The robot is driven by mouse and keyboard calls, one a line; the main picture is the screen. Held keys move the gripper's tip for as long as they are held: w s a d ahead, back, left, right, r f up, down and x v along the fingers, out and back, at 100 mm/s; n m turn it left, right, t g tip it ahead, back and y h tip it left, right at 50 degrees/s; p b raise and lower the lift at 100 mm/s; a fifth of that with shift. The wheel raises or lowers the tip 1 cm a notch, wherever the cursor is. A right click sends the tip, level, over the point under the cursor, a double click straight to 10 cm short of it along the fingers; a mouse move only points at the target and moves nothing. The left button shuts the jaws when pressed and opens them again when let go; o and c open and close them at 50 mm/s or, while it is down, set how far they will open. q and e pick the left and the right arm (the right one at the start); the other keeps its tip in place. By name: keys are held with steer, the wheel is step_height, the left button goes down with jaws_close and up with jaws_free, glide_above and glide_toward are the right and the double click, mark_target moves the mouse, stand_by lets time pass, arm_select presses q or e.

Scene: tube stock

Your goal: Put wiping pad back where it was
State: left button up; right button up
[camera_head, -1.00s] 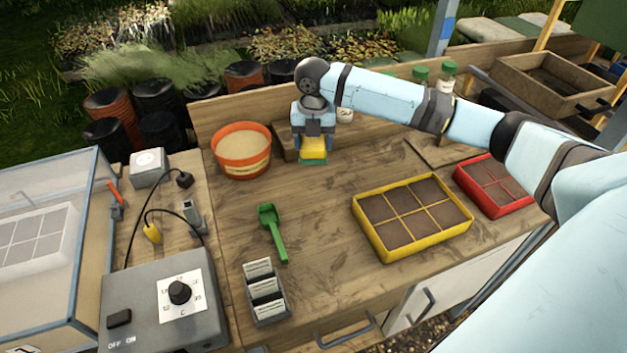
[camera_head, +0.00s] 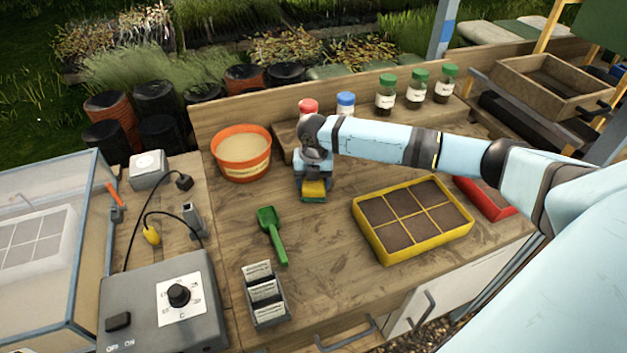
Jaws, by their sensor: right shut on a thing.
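The wiping pad (camera_head: 313,190) is yellow on top with a green underside. My right gripper (camera_head: 313,180) is shut on it, pointing down, and holds it at or just above the wooden bench (camera_head: 335,255). I cannot tell whether the pad touches the bench top. It is right of the orange tub (camera_head: 242,155), in front of the low wooden shelf and behind the green scoop (camera_head: 270,230). The gripper's fingers are partly hidden by my wrist. My left gripper is not in view.
A yellow-framed seed tray (camera_head: 385,252) and a red tray (camera_head: 488,203) stand to the right. Jars with red, blue and green lids (camera_head: 418,92) line the back shelf. A label holder (camera_head: 266,300) and a grey control box (camera_head: 140,305) are at front left. The bench's middle is clear.

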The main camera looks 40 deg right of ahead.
steer(key=shift+f, duration=0.1)
steer(key=o, duration=0.9)
step_height(320, 180, up, 12)
stand_by(0.5)
